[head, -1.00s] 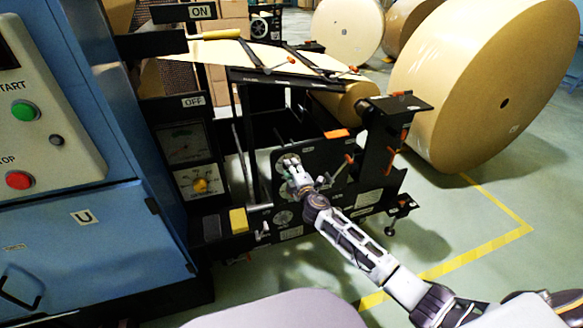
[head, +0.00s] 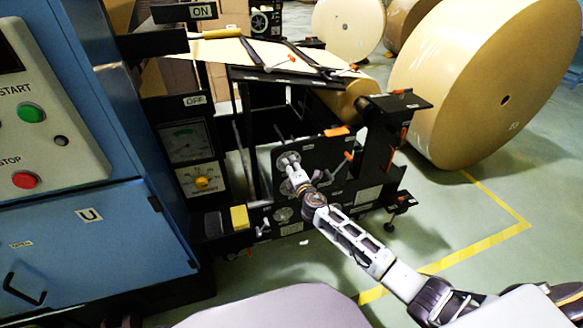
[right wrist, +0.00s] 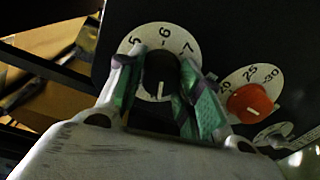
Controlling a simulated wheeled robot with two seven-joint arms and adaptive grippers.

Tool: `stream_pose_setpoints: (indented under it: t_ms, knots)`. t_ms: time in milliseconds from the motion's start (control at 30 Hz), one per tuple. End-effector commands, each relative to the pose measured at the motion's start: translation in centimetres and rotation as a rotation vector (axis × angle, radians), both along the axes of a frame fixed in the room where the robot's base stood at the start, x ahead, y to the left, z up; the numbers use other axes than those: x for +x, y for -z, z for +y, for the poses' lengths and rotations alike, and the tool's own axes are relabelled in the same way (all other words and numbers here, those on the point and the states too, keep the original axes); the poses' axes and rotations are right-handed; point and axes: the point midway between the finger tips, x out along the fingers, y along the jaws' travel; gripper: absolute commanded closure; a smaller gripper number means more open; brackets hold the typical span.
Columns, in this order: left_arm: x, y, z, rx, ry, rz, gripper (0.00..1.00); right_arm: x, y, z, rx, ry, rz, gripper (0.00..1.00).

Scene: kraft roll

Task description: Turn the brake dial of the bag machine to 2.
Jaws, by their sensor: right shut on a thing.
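The bag machine's black side panel (head: 325,172) stands at the middle of the head view. My right gripper (head: 291,163) is at a round pale dial (head: 282,156) on its upper left. In the right wrist view my right gripper (right wrist: 157,88) is shut on the dial's black knob (right wrist: 162,70), one finger on each side. The white dial plate (right wrist: 150,34) shows 5, 6 and 7 at the top. The knob's white mark points down, away from the 6. The figures on that lower side are hidden, and I cannot read a dial name. My left gripper is out of view.
An orange-red knob (right wrist: 252,103) with 25 and 30 on its scale sits close to the right of my fingers. Another round dial (head: 283,214) is below on the panel. Large paper rolls (head: 485,80) stand behind.

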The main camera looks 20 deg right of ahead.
Motion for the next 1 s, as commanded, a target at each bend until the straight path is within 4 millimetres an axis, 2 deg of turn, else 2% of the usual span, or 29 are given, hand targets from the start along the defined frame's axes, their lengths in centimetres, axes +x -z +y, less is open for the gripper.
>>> stream_pose_setpoints:
  t_ms: [33, 67, 233, 667, 1000]
  knots:
    - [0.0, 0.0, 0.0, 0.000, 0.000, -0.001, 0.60, 0.0, 0.1, 0.0, 0.000, -0.001, 0.001, 0.88]
    - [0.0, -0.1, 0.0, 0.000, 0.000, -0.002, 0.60, 0.0, 0.1, 0.0, 0.001, -0.001, 0.001, 0.63]
    - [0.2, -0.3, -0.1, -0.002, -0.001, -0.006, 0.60, 0.0, 0.1, 0.0, 0.001, -0.001, 0.001, 0.42]
    - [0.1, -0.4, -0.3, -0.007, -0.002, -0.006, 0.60, -0.2, 0.0, 0.0, 0.001, -0.001, 0.000, 0.42]
    - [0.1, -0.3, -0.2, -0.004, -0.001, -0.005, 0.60, -2.1, -0.1, -0.1, 0.000, -0.001, 0.000, 0.42]
